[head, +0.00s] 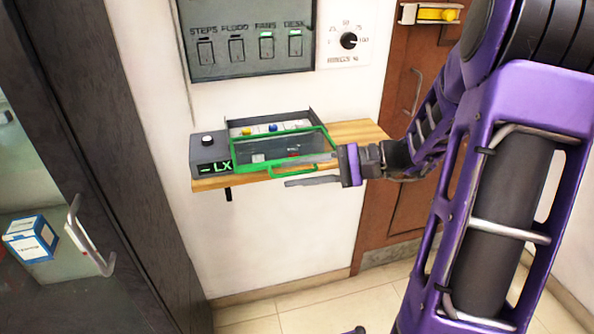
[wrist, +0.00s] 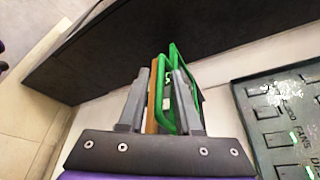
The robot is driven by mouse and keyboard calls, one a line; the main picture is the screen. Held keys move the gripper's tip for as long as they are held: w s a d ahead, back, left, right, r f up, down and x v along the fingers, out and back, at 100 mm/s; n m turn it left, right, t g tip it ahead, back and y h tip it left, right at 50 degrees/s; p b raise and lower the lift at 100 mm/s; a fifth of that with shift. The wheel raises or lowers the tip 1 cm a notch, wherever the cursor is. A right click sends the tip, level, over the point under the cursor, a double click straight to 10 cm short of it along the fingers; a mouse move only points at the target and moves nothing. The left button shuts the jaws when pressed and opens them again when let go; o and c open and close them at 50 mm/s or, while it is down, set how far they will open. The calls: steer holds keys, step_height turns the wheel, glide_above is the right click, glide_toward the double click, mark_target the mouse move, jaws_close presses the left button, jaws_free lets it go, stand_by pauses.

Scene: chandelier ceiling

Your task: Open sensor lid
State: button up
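The sensor box (head: 210,152) is grey with a knob and a lit "LX" display, and sits on a wooden shelf. Its lid (head: 280,149) is a see-through panel in a green frame, with a green handle (head: 293,171) at its front edge. The lid slants over the box; I cannot tell whether it is fully down. My gripper (head: 294,170) is open at the front of the lid, its fingers apart, one above the other. In the wrist view the green handle (wrist: 163,95) shows between the fingers of my gripper (wrist: 160,73). I cannot tell whether they touch it.
The wooden shelf (head: 352,131) juts from the white wall. A switch panel (head: 250,40) and a dial (head: 348,41) are above it. A dark cabinet (head: 100,150) with a metal handle stands at left. A brown door (head: 395,130) is at right. The tiled floor below is clear.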

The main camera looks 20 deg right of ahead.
steer(key=shift+o, duration=0.3)
steer(key=p+v, duration=0.1)
steer(key=v, duration=1.6)
steer(key=shift+d+p, duration=0.2)
steer(key=shift+p, duration=0.15)
